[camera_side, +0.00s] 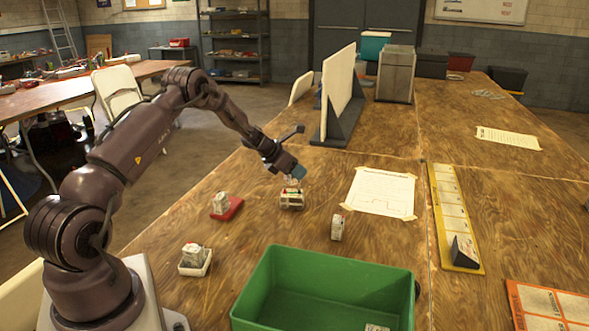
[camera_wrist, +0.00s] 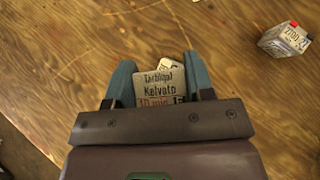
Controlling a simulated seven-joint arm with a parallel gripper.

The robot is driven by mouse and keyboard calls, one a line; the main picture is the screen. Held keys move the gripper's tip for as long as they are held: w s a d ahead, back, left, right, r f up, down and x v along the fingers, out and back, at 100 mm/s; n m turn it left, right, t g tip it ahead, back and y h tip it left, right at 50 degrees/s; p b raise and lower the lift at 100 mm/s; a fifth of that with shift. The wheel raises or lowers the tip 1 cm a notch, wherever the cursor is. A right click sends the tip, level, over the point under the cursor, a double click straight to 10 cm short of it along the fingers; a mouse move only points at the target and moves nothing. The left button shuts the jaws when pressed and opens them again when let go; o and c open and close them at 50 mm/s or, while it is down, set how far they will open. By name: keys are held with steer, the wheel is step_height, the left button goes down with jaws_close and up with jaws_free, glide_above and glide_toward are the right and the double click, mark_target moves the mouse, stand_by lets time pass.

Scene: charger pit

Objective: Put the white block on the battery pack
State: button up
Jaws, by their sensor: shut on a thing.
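My gripper (camera_side: 293,174) is shut on a small white block (camera_side: 292,182). In the wrist view the blue-grey fingers close on the sides of a block with a printed label (camera_wrist: 160,84). Directly under the block in the side view stands a small whitish box with green and dark markings (camera_side: 291,201), which looks like a battery pack. The block is touching or just above its top; I cannot tell which. A pale piece (camera_wrist: 172,65) shows just beyond the held block in the wrist view, mostly hidden. Another labelled pack (camera_side: 338,228) stands to the right; it looks like the one with a red terminal (camera_wrist: 286,39).
A whitish block sits on a red tray (camera_side: 234,210), another in a white tray (camera_side: 206,266). A green bin (camera_side: 330,268) stands in front. A taped paper sheet (camera_side: 381,192) and a yellow strip (camera_side: 449,205) lie to the right. A white upright panel (camera_side: 341,90) stands behind.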

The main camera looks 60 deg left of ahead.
steer(key=shift+f, duration=0.55)
steer(key=o, duration=1)
